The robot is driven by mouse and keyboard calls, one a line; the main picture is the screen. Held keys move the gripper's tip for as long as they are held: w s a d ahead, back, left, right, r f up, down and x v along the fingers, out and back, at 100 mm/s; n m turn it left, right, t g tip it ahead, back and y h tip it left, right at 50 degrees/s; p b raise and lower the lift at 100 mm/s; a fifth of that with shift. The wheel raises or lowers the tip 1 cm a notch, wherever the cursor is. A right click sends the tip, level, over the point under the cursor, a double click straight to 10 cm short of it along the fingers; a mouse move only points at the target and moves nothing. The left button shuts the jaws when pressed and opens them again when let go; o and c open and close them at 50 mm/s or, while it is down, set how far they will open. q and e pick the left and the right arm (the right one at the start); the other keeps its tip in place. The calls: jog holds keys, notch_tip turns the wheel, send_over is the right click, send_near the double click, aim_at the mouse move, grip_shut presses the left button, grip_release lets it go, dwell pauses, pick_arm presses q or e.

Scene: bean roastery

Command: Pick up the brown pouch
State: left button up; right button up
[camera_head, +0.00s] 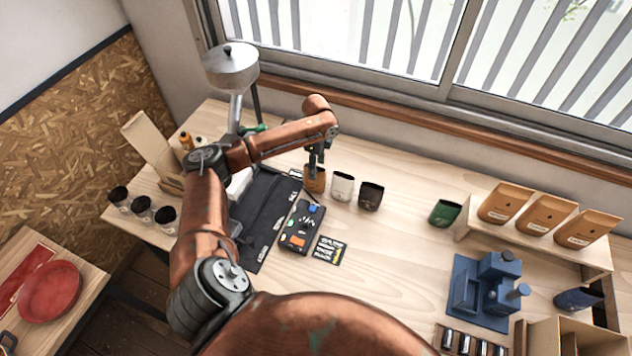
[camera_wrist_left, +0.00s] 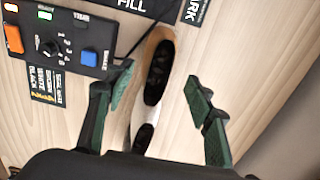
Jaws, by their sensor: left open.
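The brown pouch (camera_head: 314,183) stands on the wooden table, left of a white pouch (camera_head: 342,186) and a black pouch (camera_head: 370,196). My left gripper (camera_head: 316,164) is right above it, pointing down, and hides part of its top. In the left wrist view the open fingers of my left gripper (camera_wrist_left: 158,88) are spread, with the open-mouthed brown pouch (camera_wrist_left: 166,40) between and beyond them. The white pouch shows below it, partly hidden by the gripper body. I cannot tell any finger contact. My right gripper is out of view.
A black control panel (camera_head: 301,228) with buttons lies close in front of the pouches, beside a dark mat (camera_head: 262,205). A green pouch (camera_head: 445,212) stands to the right, near a shelf with several brown bags (camera_head: 546,214). Clear table lies between the black and green pouches.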

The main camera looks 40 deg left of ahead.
pick_arm(q)
jog(key=f, duration=0.2)
jog(key=shift+s+a+f, duration=0.15)
jog(key=shift+s+f, duration=0.2)
jog(key=shift+w+f, duration=0.15)
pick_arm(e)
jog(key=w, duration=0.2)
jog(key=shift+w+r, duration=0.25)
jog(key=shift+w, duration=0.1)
pick_arm(q)
jog(key=c, duration=1.1)
grip_shut()
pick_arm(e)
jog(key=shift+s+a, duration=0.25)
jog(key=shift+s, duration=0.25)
